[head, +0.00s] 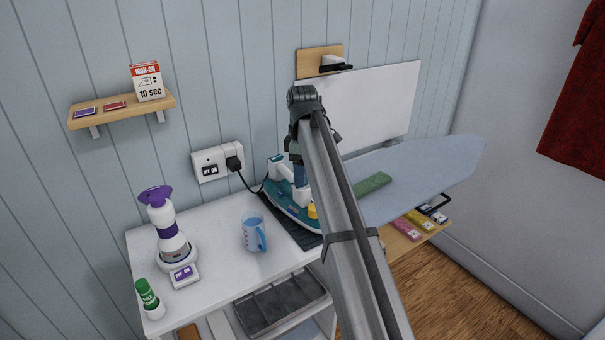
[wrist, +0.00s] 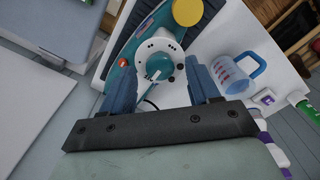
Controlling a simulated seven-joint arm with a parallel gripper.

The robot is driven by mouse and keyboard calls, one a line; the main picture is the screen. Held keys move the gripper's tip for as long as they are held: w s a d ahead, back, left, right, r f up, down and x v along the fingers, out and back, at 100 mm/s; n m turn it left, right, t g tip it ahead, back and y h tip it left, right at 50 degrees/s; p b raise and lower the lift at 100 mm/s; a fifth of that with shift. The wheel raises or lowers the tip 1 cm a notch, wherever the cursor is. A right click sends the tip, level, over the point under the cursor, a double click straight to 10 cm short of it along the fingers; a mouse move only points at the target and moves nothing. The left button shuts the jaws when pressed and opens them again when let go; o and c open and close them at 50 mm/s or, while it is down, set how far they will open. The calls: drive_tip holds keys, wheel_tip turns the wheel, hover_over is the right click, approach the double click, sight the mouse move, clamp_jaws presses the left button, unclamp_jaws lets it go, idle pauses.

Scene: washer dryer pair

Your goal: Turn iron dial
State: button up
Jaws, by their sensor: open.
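The teal and white iron (head: 284,198) rests on a dark mat on the white cabinet, partly hidden behind my arm in the head view. In the wrist view, its dial (wrist: 160,66) is a round teal knob with a white pointer, set in a white dotted face. My gripper (wrist: 158,73) is open. Its two blue fingers stand on either side of the dial with gaps visible. Whether they reach down to dial height is hard to tell. In the head view, my gripper (head: 300,184) is over the iron, mostly hidden by my arm. A yellow knob (wrist: 187,12) sits farther along the iron.
A blue measuring cup (head: 254,235) stands left of the iron. A purple and white bottle (head: 169,230) and a green-capped tube (head: 148,299) stand farther left. The ironing board (head: 430,165) extends right. A plugged cord runs from the wall outlet (head: 210,164).

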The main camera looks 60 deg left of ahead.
drive_tip(key=shift+f, duration=0.45)
drive_tip(key=c, duration=1)
drive_tip(key=shift+c, duration=0.2)
